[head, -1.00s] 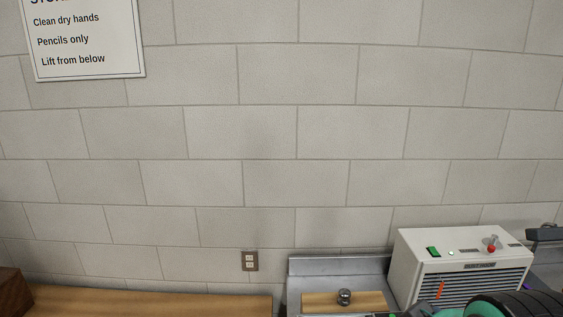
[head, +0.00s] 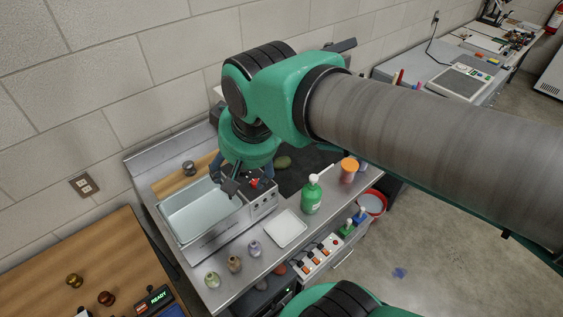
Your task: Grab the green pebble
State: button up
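A metal basin (head: 200,212) and a control box (head: 262,197) stand by the gripper. A green bottle (head: 311,196), an orange-lidded jar (head: 348,171) and a white tray (head: 285,230) stand to the right. A wooden table (head: 75,262) is at left.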

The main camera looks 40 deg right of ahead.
jog(key=w+d+f+m+g+h+p, duration=0.1)
jog(key=w+d+f+m+g, duration=0.2)
jog(key=w+d, duration=0.45)
jog(key=w+d+f+m+h+p, duration=0.1)
jog(key=w+d+f+m, duration=0.2)
jog(key=w+d+m, duration=0.5)
jog(key=w+d+f+m+g, duration=0.1)
jog(key=w+d+f+m, duration=0.1)
jog(key=w+d+f, duration=0.3)
jog(key=w+d+f+m+g+p, duration=0.1)
jog(key=w+d+f, duration=0.4)
jog(key=f, duration=0.8)
jog(key=d+m+g, duration=0.1)
jog(key=d+m, duration=0.1)
jog(key=shift+w+d+g, duration=0.15)
jog(key=shift+d+g, duration=0.15)
jog(key=shift+d, duration=0.1)
send_over(282, 159)
jog(key=w+a, duration=0.1)
jog(key=shift+a+f+b, duration=0.15)
jog(key=shift+f+b, duration=0.15)
jog(key=shift+f, duration=3.85)
jog(key=shift+f, duration=0.15)
